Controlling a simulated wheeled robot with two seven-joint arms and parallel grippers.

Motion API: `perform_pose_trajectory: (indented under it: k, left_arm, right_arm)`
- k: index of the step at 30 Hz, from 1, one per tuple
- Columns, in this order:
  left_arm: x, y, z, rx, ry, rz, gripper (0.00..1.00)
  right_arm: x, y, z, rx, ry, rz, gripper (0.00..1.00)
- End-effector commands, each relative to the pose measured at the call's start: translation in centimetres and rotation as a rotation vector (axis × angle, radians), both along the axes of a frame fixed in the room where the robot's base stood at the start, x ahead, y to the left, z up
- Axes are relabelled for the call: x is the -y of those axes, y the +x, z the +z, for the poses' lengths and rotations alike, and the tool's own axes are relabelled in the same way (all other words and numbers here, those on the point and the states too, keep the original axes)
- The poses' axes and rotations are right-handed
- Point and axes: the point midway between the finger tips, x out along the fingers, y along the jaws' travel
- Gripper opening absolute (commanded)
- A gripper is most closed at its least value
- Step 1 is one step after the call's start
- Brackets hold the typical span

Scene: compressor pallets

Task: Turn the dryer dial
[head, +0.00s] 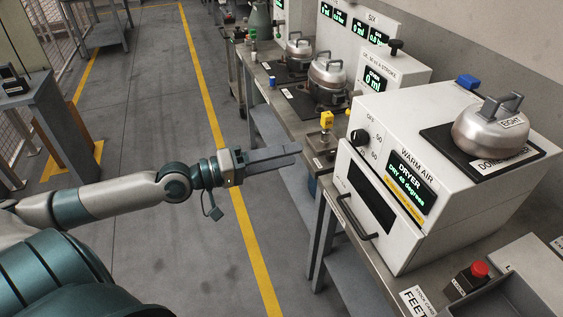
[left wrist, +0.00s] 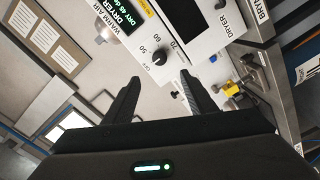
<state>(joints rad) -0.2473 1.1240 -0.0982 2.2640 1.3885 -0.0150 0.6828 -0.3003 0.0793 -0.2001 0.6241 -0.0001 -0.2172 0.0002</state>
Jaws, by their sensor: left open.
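My right gripper is out of view.
A black handle (head: 357,218) sticks out from the dryer front below the dial. A yellow-topped fitting (head: 327,120) stands on the bench just left of the dryer. A metal pot marked EIGHT (head: 490,128) sits on top. A red button (head: 480,269) is at lower right. The aisle floor is clear.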

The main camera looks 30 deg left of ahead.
Motion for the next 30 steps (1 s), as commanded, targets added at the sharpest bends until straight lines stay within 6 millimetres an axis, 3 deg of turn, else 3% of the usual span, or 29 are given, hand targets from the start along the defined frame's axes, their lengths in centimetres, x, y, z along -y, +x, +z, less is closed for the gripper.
perform_pose_trajectory:
  k: [24,30]
  left_arm:
    - [-0.4,-0.6,0.0,-0.001,-0.001,-0.002,0.51]
    - [-1.7,0.3,-1.7,0.004,0.026,0.036,0.51]
  right_arm:
    - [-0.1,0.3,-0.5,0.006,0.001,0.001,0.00]
    - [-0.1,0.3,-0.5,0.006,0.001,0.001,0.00]
